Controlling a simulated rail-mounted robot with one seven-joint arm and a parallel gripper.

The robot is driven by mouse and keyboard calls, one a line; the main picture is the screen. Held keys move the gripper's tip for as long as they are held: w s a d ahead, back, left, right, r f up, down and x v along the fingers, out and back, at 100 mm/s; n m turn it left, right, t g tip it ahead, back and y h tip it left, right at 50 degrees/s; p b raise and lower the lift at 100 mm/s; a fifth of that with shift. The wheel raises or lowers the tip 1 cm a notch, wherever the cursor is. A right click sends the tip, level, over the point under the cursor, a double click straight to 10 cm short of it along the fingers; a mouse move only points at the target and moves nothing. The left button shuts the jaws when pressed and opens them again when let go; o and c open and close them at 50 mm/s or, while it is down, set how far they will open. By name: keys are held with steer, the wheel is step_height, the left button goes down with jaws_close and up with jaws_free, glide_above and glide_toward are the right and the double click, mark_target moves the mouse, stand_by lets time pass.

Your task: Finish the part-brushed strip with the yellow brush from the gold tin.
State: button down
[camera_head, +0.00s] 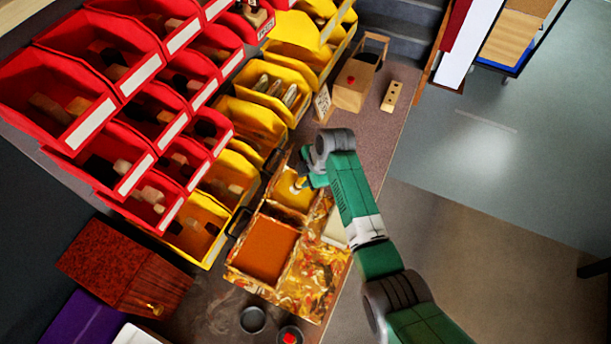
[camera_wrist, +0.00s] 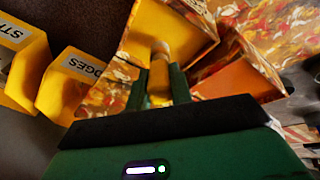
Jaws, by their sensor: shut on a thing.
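My gripper (camera_head: 305,181) is shut on a yellow-handled brush (camera_wrist: 158,78). In the wrist view the brush stands between the two green fingers (camera_wrist: 160,90), its pale far end pointing into a yellow-lined square compartment (camera_wrist: 182,38) of a marbled tray. The same compartment (camera_head: 288,198) shows in the head view under my gripper. Whether the brush touches its floor I cannot tell. A cream-coloured flat piece (camera_head: 334,232) lies right of it, partly hidden by my arm; I cannot tell if it is the strip. I cannot pick out a gold tin for certain.
An orange compartment (camera_head: 265,248) lies in the marbled tray (camera_head: 315,290). A grey round tin (camera_head: 253,320) and one with red inside (camera_head: 290,337) stand in front. Red bins (camera_head: 60,85) and yellow bins (camera_head: 250,118) crowd the left. A wooden box (camera_head: 354,84) stands behind.

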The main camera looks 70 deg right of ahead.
steer(key=shift+f+b, duration=0.3)
steer(key=shift+f, duration=0.25)
stand_by(1.1)
step_height(320, 180, up, 7)
steer(key=p, duration=0.6)
steer(key=shift+r, duration=0.2)
steer(key=shift+f, duration=0.15)
